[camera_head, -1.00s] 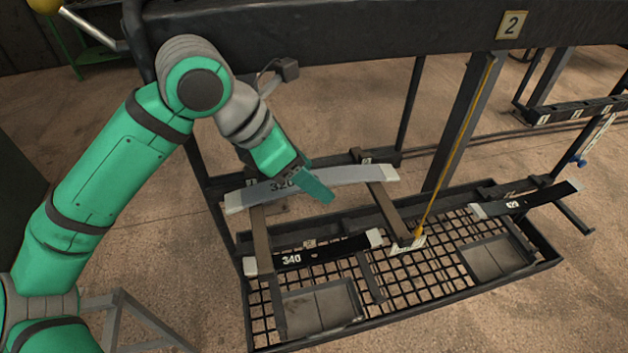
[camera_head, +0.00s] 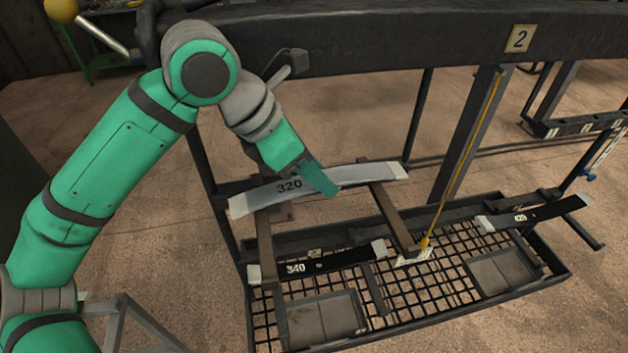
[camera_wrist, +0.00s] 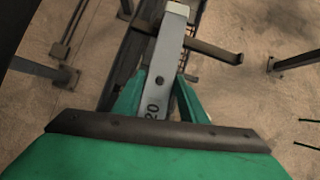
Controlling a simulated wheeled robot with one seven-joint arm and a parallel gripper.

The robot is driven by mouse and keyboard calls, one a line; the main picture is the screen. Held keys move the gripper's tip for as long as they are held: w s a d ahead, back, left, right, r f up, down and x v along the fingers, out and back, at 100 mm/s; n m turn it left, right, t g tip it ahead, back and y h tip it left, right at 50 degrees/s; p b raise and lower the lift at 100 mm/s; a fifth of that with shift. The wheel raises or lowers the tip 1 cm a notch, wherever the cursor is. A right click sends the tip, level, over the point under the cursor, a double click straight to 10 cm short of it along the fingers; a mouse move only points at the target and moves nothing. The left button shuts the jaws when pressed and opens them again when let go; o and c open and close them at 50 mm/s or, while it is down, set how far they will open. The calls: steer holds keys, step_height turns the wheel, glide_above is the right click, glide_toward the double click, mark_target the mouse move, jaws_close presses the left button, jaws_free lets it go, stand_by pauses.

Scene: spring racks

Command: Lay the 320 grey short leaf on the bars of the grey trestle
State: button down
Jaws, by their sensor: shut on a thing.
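The grey short leaf marked 320 (camera_head: 288,186) is a curved pale-grey strip with lighter ends. My gripper (camera_head: 322,184) is shut on it near its middle, its green fingers on either side. In the wrist view the leaf (camera_wrist: 167,60) runs away from between the fingers (camera_wrist: 158,104). The leaf hangs across two brown rack arms (camera_head: 395,215), seemingly a little above them. A grey frame (camera_head: 125,308) at the lower left, partly hidden behind my arm, looks like the grey trestle; its bars are mostly out of view.
A black leaf marked 340 (camera_head: 330,263) lies lower on the rack, and another black leaf (camera_head: 540,212) is at the right. A mesh tray (camera_head: 440,280) lies below. A dark beam (camera_head: 400,40) crosses above, and a yellow cord (camera_head: 467,155) hangs at the right.

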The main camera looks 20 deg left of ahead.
steer(key=shift+a+r, duration=0.1)
steer(key=shift+r, duration=0.5)
glide_toward(241, 205)
steer(key=f, duration=0.2)
steer(key=s+d+f, duration=0.1)
steer(key=f, duration=0.1)
steer(key=shift+d, duration=0.1)
steer(key=c, duration=1.8)
jaws_free()
steer(key=c, duration=0.6)
steer(key=shift+w, duration=0.15)
